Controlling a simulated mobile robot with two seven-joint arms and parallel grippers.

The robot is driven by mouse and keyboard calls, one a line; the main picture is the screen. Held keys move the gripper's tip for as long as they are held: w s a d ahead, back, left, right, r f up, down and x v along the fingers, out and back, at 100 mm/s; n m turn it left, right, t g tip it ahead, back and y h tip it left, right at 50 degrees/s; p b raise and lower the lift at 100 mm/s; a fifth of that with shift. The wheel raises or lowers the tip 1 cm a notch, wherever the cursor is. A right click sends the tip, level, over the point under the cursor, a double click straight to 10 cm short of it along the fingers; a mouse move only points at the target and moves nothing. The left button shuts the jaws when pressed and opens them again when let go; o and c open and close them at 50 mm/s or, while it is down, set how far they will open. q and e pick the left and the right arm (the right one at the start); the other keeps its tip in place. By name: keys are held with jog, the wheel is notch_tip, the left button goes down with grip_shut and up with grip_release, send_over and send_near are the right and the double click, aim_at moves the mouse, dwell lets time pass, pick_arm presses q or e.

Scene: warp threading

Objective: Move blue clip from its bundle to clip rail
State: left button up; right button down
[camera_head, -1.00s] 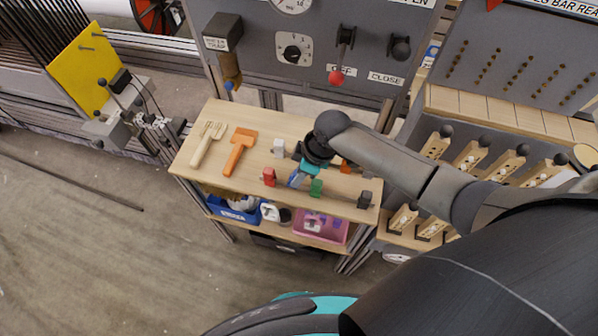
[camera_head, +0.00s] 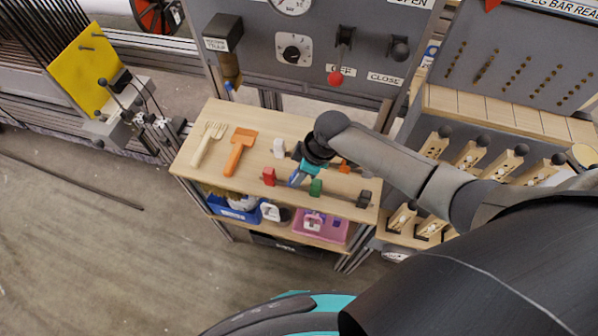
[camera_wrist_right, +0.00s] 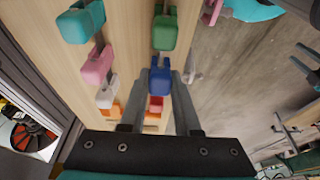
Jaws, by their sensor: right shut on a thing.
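The blue clip (camera_head: 296,180) is at the front of the wooden table, between a red clip (camera_head: 269,176) and a green clip (camera_head: 316,188). My right gripper (camera_head: 303,174) reaches down to it from above. In the right wrist view the fingers (camera_wrist_right: 160,84) are shut on the blue clip (camera_wrist_right: 160,78), with the green clip (camera_wrist_right: 165,32) above it and the red clip (camera_wrist_right: 155,104) below it in the picture. I cannot tell whether the blue clip is lifted. The clip rail cannot be made out with certainty. My left gripper is out of view.
A second row, with a teal clip (camera_wrist_right: 80,22), a pink clip (camera_wrist_right: 97,66) and a white clip (camera_wrist_right: 106,96), runs alongside. A dark clip (camera_head: 363,199) stands at the table's right. A wooden fork (camera_head: 207,144) and an orange tool (camera_head: 239,151) lie at the left.

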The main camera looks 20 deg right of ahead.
jog(key=shift+f+b, duration=0.6)
jog(key=shift+f, duration=0.45)
jog(key=c, duration=0.5)
grip_release()
jog(key=shift+c, duration=0.2)
jog(key=p+v, duration=0.3)
jog(key=v, duration=1.2)
jog(key=shift+p, duration=0.3)
jog(key=shift+r, duration=0.15)
